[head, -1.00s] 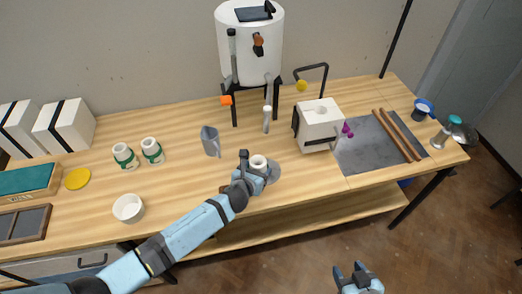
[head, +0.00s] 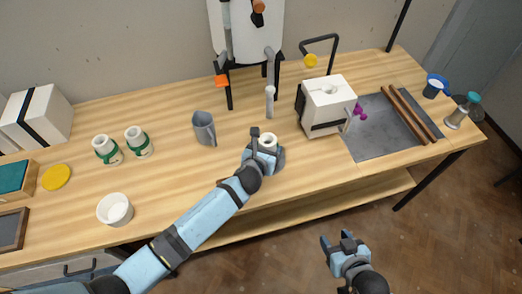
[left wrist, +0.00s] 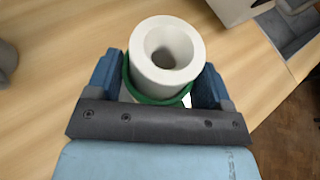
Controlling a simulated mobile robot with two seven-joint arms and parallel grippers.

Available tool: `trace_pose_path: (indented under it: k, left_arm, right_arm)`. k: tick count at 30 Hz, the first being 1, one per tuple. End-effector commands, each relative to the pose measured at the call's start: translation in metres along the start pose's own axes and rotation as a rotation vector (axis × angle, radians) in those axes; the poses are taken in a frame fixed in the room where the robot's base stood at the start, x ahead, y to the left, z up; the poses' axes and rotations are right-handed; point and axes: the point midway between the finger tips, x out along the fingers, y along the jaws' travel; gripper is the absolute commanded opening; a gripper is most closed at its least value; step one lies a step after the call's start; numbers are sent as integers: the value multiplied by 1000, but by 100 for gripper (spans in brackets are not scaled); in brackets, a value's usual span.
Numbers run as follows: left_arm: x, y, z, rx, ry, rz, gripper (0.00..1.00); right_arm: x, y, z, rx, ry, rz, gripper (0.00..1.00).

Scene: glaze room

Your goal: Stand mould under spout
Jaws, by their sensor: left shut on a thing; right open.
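A white tank (head: 246,38) with an orange-brown tap (head: 259,6) stands on dark legs at the back of the table. A grey pipe and a pale upright piece (head: 269,102) show below its right side; I cannot tell which part is the spout. My left gripper (head: 262,144) is shut on a white round mould (head: 269,138) near the front edge. In the left wrist view the mould (left wrist: 187,56) has an open top hole and a green band (left wrist: 150,98), between both fingers. Its base is hidden. My right gripper (head: 339,242) is open and empty beyond the front edge.
A grey jug (head: 204,129) stands left of the held mould. Two similar green-banded pieces (head: 107,150) (head: 138,141) and a white bowl (head: 115,209) are further left. A strapped white block (head: 327,105) stands right, beside a grey slab (head: 372,143) with brown rods (head: 411,113).

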Motion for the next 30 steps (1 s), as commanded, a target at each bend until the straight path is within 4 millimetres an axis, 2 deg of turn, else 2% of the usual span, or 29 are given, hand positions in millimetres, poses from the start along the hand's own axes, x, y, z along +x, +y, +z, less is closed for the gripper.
trace_pose_path:
  k: [5, 10, 11, 12, 14, 23, 26, 30]
  left_arm:
    - [-1, 0, 1, 0, 1, 0, 46]
    - [1, 0, -2, 1, 1, 1, 46]
    - [1, 0, -4, 1, 3, 1, 79]
    - [1, 0, -3, 0, 3, 2, 88]
    - [1, 0, -3, 0, 3, 2, 100]
    - [-2, 0, 0, -1, 3, 1, 100]
    - [-14, 1, -1, 1, 4, 2, 100]
    - [-43, 1, -1, 1, 3, 0, 100]
  right_arm:
    - [0, 0, -6, -2, 11, 0, 55]
    - [-2, 4, -2, -5, 8, 5, 55]
    - [-2, 4, -2, -6, 7, 6, 55]
    - [-2, 5, -2, -6, 7, 7, 55]
    - [-2, 6, -2, -6, 7, 8, 55]
    - [-2, 6, -2, -6, 4, 8, 55]
    - [-2, 5, -2, -6, 3, 8, 55]
    - [-2, 5, -4, -5, 4, 7, 55]
